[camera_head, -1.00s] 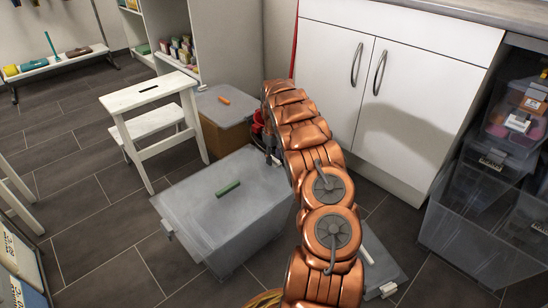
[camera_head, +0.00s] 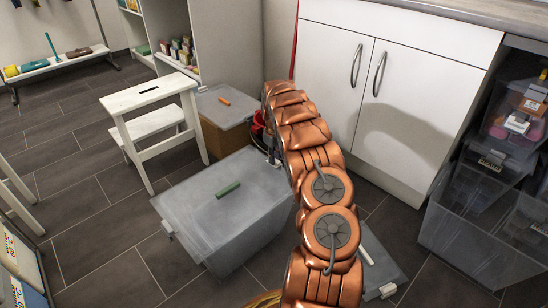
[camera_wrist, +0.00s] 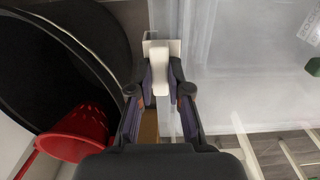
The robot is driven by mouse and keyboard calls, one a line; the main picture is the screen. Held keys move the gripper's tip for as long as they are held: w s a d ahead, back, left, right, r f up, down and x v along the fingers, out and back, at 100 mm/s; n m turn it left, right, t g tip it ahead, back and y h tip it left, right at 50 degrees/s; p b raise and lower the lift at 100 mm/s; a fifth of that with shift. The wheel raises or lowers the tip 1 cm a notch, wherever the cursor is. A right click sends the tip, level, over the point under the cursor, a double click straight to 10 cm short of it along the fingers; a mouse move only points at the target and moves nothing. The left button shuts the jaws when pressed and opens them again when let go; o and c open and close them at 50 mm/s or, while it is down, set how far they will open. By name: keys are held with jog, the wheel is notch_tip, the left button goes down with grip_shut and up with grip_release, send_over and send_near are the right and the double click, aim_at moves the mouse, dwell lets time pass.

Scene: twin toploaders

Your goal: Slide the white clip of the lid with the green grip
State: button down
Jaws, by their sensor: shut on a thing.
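The grey translucent lid (camera_head: 215,213) with the green grip (camera_head: 228,189) lies on a big grey box (camera_head: 245,240). In the wrist view, part of the lid (camera_wrist: 255,90) fills the right, and the green grip (camera_wrist: 313,67) shows at the right edge. My gripper (camera_wrist: 160,92) is shut on the white clip (camera_wrist: 160,62) at the lid's edge, one finger on each side of it. In the head view my copper arm hides this clip and most of the gripper. Another white clip (camera_head: 167,228) shows on the lid's left side.
A red bucket (camera_wrist: 75,135) and a large black round thing (camera_wrist: 75,50) are close left of my gripper. A box with an orange grip (camera_head: 224,101) stands behind. A white step stool (camera_head: 155,120) is at left, white cabinets (camera_head: 400,100) at right.

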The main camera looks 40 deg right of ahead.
jog(key=shift+d+r+p, duration=0.2)
jog(key=shift+d+p, duration=0.25)
jog(key=shift+p, duration=0.2)
jog(key=shift+d+f, duration=0.25)
jog(key=shift+d, duration=0.15)
jog(key=c, duration=1.1)
grip_release()
jog(key=shift+r, duration=0.15)
notch_tip(320, 180, up, 12)
jog(key=shift+f, duration=0.1)
